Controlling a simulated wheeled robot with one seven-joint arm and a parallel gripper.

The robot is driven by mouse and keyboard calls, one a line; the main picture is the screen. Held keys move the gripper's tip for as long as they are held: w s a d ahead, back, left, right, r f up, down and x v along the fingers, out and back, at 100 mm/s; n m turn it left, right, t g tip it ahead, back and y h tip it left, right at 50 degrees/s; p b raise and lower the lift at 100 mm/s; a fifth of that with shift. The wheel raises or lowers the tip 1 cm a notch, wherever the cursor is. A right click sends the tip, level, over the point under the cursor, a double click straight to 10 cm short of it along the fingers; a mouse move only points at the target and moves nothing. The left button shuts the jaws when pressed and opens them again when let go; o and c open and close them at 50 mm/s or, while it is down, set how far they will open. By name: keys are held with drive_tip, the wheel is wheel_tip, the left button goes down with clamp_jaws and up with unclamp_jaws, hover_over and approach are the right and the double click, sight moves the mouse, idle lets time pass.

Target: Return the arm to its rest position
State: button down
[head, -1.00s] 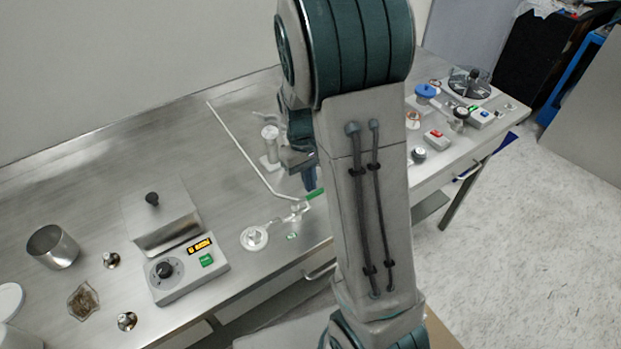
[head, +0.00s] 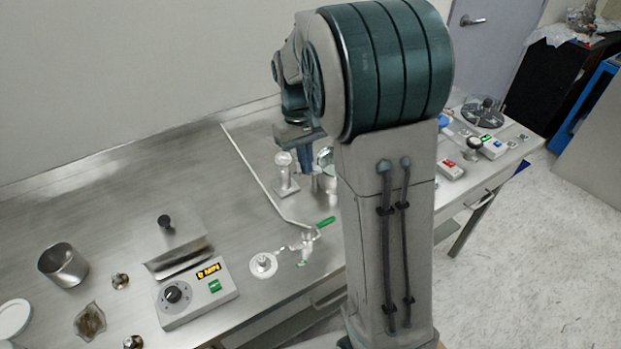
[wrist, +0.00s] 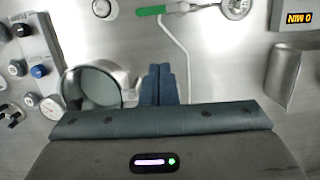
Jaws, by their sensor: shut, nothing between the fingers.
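My gripper (wrist: 160,85) shows at the bottom of the wrist view. Its two blue fingers are together, with nothing between them. In the head view my gripper (head: 306,165) hangs above the metal bench (head: 120,155), partly hidden by my own arm. A round clear-topped metal vessel (wrist: 97,88) lies just left of the fingers in the wrist view. In the head view this vessel (head: 326,160) is mostly hidden behind my arm. My upper arm stands upright and covers the middle right of the head view.
A hotplate-like box with a display (head: 195,292), a steel beaker (head: 63,265) and a green-handled valve (head: 325,222) stand on the bench. A thin bent tube (head: 250,165) crosses it. A centrifuge-like rotor (head: 483,112) is at the far right. The floor at right is clear.

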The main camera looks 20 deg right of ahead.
drive_tip(key=s+a+r+m+t, duration=0.1)
drive_tip(key=s+r+t, duration=0.1)
drive_tip(key=s, duration=0.7)
drive_tip(key=s+r+m+t, duration=0.1)
drive_tip(key=s+r+t, duration=0.1)
drive_tip(key=s, duration=0.7)
drive_tip(key=shift+s+a+t, duration=0.35)
drive_tip(key=shift+t, duration=0.35)
